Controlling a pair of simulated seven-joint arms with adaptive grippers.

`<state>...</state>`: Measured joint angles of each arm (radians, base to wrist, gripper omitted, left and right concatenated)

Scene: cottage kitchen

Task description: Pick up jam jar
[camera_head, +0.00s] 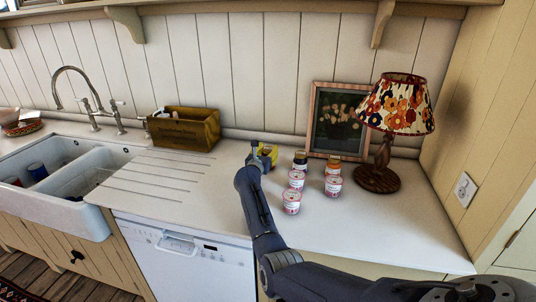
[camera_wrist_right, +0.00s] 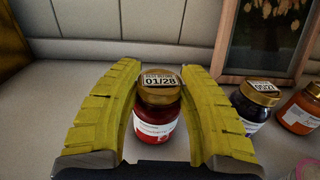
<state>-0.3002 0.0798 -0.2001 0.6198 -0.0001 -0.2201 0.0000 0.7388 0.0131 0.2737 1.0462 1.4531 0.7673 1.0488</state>
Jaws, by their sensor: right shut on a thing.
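A jam jar (camera_wrist_right: 157,112) with red contents and a gold lid marked 01/28 is between the yellow finger pads of my right gripper (camera_wrist_right: 157,115) in the right wrist view. The gripper is shut on it, one pad on each side. In the head view my right gripper (camera_head: 267,154) is at the back of the counter, and mostly hides the jar. A dark jar (camera_wrist_right: 251,108) and an orange jar (camera_wrist_right: 302,112), both gold-lidded, stand to the right. My left gripper is not in view.
Several white-and-pink pots (camera_head: 292,203) stand right of my right arm, in front of the other jars. A framed picture (camera_head: 336,120) and a flowered lamp (camera_head: 396,105) stand behind them. A wooden box (camera_head: 184,129) and the sink (camera_head: 70,195) are to the left.

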